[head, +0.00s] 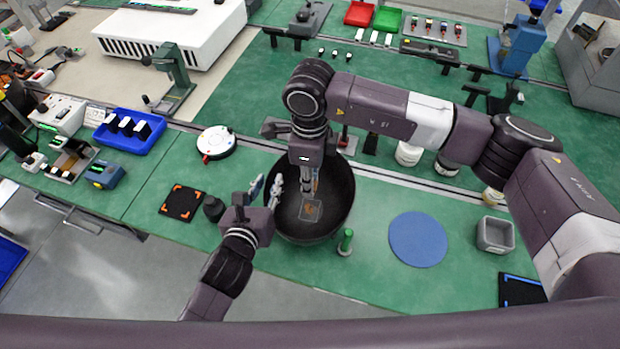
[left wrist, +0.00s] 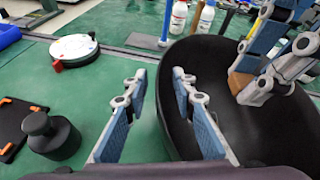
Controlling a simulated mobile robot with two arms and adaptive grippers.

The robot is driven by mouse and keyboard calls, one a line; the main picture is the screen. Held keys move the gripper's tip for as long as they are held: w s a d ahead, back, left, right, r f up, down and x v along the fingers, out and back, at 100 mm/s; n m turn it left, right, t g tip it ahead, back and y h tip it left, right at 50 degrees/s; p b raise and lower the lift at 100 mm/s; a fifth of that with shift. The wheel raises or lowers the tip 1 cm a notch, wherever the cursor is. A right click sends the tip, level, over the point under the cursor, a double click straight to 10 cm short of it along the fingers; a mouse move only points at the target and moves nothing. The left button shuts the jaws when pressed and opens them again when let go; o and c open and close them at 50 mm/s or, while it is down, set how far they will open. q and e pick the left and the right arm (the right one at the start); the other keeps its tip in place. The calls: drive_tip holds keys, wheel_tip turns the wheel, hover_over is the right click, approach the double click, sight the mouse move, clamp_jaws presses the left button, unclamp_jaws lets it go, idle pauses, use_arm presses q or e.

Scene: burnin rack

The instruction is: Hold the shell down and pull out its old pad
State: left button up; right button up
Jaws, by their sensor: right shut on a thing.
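The shell is a wide black bowl (head: 335,222) on the green bench; its wall fills the right of the left wrist view (left wrist: 225,125). My left gripper (head: 266,185) is open at the bowl's left rim. In the left wrist view (left wrist: 158,85) one finger is outside the rim and the other inside, with gaps visible. My right gripper (head: 311,192) reaches down into the bowl from above and is shut on the pad. A small squarish piece with an orange mark, seemingly the pad (head: 311,209), shows at its tips. An orange-brown edge shows there in the left wrist view (left wrist: 238,80).
A black knob-like weight (head: 214,208) and a dark orange-cornered mat (head: 181,203) lie left of the bowl. A green-topped post (head: 346,241) stands close at its lower right. A blue disc (head: 418,239) and grey bin (head: 495,235) lie further right. A white round device (head: 216,142) is behind left.

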use_arm(q)
drive_tip(key=v, duration=1.2)
